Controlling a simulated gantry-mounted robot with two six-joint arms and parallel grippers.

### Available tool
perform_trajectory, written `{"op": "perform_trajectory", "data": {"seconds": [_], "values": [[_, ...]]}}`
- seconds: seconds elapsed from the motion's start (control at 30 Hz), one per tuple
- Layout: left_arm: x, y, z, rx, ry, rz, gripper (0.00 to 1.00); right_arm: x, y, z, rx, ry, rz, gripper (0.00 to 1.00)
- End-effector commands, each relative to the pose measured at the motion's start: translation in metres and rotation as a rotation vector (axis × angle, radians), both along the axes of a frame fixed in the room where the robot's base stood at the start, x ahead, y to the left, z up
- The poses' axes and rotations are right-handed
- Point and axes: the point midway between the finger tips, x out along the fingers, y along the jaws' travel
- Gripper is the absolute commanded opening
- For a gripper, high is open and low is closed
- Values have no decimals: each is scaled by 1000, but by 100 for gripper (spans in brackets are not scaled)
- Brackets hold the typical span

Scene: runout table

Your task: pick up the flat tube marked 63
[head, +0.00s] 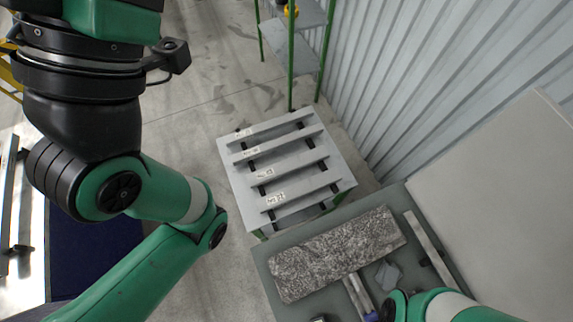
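Several flat grey tubes lie in parallel across a low grey runout table (235,178), resting on dark supports. Each has a small white label near its left end. From the back they are the first tube (280,125), the second tube (286,144), the third tube (298,166) and the front tube (310,187). The label writing is too small to read surely, so I cannot tell which is marked 63. My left arm fills the left side, but its gripper is out of view.
A grey bench (264,262) in front of the runout table carries a rough stone slab (338,254) and a long metal bar (430,245). A green-framed shelf (292,50) stands behind. A corrugated wall (420,80) bounds the right. Floor left of the table is clear.

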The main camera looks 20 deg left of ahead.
Motion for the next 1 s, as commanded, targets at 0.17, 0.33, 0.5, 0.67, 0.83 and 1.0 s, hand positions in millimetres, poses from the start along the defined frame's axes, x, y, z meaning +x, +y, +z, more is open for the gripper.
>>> {"op": "perform_trajectory", "data": {"seconds": [0.17, 0.33, 0.5, 0.67, 0.83, 1.0], "values": [[0, 0, 0, 0, -1, 0, 50, 0, 0, 0, 0, 0, 0, 100], [0, 0, 0, 0, -1, 0, 50, 0, 0, 0, 0, 0, 0, 100], [0, 0, 0, 0, -1, 0, 59, 0, 0, 0, 0, 0, 0, 100], [0, 0, 0, 0, -1, 0, 88, 0, 0, 0, 0, 0, 0, 100], [0, 0, 0, 0, -1, 0, 100, 0, 0, 0, 0, 0, 0, 100], [0, 0, 0, 14, -2, 15, 100, 0, 0, 0, 0, 0, 0, 100]]}}
